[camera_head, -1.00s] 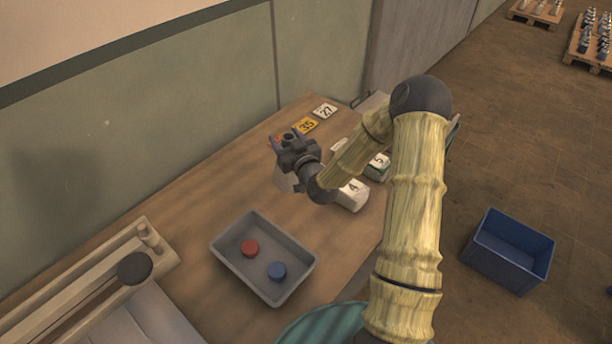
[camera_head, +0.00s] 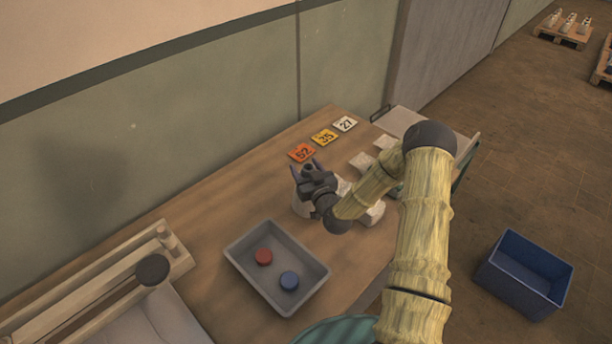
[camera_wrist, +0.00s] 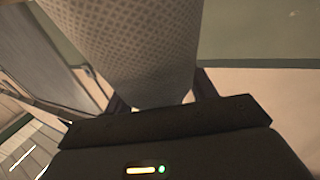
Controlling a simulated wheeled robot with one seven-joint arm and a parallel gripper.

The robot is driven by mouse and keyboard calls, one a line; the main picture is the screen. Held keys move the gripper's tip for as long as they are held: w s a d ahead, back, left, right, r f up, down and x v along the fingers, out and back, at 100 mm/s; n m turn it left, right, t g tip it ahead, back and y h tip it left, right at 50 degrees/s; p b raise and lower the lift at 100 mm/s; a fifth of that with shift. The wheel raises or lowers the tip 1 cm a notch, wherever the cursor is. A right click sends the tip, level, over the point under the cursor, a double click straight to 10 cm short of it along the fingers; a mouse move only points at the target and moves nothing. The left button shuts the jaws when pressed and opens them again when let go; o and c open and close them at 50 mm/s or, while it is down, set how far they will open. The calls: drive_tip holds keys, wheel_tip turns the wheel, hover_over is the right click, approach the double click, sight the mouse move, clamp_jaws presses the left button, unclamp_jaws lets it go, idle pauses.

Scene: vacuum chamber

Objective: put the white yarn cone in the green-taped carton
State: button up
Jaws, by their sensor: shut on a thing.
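My gripper (camera_head: 310,178) is over the wooden table, and the wrist view shows it shut on the white yarn cone (camera_wrist: 130,45). The cone looks pale grey there, with a fine lattice pattern, and narrows towards the fingers. I cannot make out the green-taped carton in either current view; my arm covers part of the table's right side.
A grey tray (camera_head: 240,268) with a red and a blue disc stands on the table. Number cards 52 (camera_head: 302,153), 35 (camera_head: 324,137) and 27 (camera_head: 345,124) lie behind. Several white objects (camera_head: 362,162) stand near my arm. A blue crate (camera_head: 525,275) is on the floor.

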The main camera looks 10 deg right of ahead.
drive_tip(key=shift+f+p, duration=0.35)
drive_tip(key=shift+f, duration=1.25)
drive_tip(key=shift+f, duration=0.2)
drive_tip(key=o, duration=1.7)
drive_tip(key=shift+c, duration=0.2)
drive_tip(key=shift+r, duration=0.2)
drive_tip(key=s+d+b, duration=0.2)
drive_tip(key=s+b, duration=0.2)
drive_tip(key=s, duration=0.7)
drive_tip(key=shift+s+d+b, duration=0.2)
drive_tip(key=shift+s+b, duration=0.2)
